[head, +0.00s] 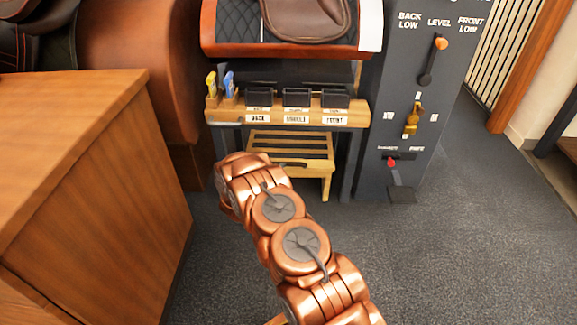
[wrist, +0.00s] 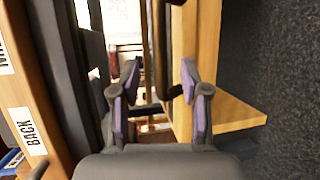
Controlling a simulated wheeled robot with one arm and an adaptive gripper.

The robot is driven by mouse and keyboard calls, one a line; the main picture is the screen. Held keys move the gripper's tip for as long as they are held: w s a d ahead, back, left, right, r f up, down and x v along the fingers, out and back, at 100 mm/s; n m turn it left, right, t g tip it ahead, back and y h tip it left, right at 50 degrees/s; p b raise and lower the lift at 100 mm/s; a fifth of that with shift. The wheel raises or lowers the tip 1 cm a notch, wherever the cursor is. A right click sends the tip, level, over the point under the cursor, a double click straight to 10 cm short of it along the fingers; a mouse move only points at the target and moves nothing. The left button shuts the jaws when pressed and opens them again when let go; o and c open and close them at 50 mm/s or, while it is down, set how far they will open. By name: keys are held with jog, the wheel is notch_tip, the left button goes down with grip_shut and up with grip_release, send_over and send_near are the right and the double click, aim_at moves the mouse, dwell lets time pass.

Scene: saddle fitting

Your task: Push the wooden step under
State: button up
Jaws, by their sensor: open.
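The wooden step (head: 318,166) stands on the carpet beneath the labelled shelf of the saddle stand, its slatted top and a front leg showing in the head view. My arm covers its left front part. In the wrist view the pale wood of the step (wrist: 225,112) is at the right, beside and beyond the right finger. My gripper (wrist: 161,92) is open, with its purple-padded fingers spread. A thin dark bar (wrist: 160,45) runs between and beyond the fingertips; I cannot tell whether they touch it. In the head view the fingers are not clear.
The labelled wooden shelf (head: 222,117) with small black bins is above the step. A grey lever panel (head: 385,120) stands right of it. A wooden cabinet (head: 110,190) fills the left. Open carpet (head: 470,240) lies to the right.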

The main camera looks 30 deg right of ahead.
aim_at(288, 165)
jog(key=b+x, duration=0.2)
jog(key=x, duration=0.5)
jog(key=shift+w+d, duration=0.1)
jog(key=shift+d, duration=0.05)
grip_shut()
dwell(0.6)
